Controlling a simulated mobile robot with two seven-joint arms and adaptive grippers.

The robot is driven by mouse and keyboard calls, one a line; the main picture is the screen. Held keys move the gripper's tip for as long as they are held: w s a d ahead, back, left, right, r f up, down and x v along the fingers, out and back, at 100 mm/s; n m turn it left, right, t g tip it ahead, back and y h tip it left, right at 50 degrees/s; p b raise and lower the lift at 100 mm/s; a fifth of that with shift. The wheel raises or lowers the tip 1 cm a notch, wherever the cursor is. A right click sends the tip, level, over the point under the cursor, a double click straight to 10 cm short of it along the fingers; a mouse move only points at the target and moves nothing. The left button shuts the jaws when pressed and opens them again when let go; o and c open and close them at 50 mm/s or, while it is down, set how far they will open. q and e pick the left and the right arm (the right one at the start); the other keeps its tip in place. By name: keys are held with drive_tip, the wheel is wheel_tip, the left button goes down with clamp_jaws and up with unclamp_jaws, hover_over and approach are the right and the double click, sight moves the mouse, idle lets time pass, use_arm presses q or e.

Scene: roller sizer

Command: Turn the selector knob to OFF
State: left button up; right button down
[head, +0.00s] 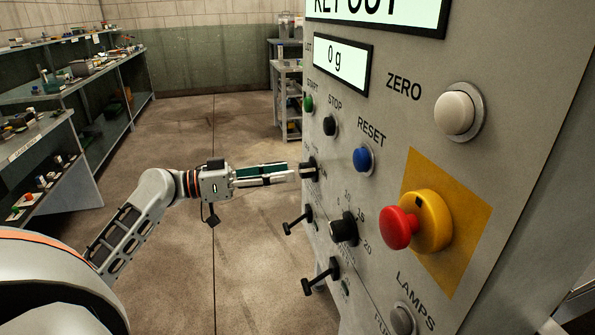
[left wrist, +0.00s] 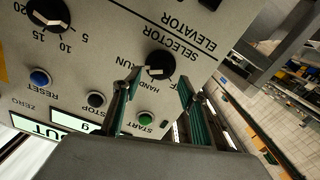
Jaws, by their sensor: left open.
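The selector knob (left wrist: 160,65) is a black round knob on the grey panel, under the word SELECTOR. RUN and HAND show beside it in the left wrist view, and the OFF label is partly hidden by a finger. Its pale mark shows on the side near HAND; its exact setting is hard to tell. In the head view the knob (head: 308,169) is seen edge-on. My left gripper (head: 293,175) is open and points at it. In the left wrist view the two fingers (left wrist: 159,76) stand on either side of the knob; contact cannot be told. My right gripper is not in view.
The panel also carries a green START button (head: 308,103), a black STOP button (head: 330,125), a blue RESET button (head: 363,159), a numbered dial (head: 344,229) and a red emergency button (head: 398,228). Two black levers (head: 320,275) jut out below. Floor left of the panel is clear.

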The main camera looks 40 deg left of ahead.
sight(300, 170)
use_arm(q)
drive_tip(key=x, duration=0.3)
drive_tip(key=shift+w+d, duration=0.1)
drive_tip(key=shift+w, duration=0.15)
drive_tip(key=shift+w+d, duration=0.3)
drive_tip(key=shift+c, duration=0.2)
drive_tip(key=c, duration=1)
drive_tip(key=shift+c, duration=0.2)
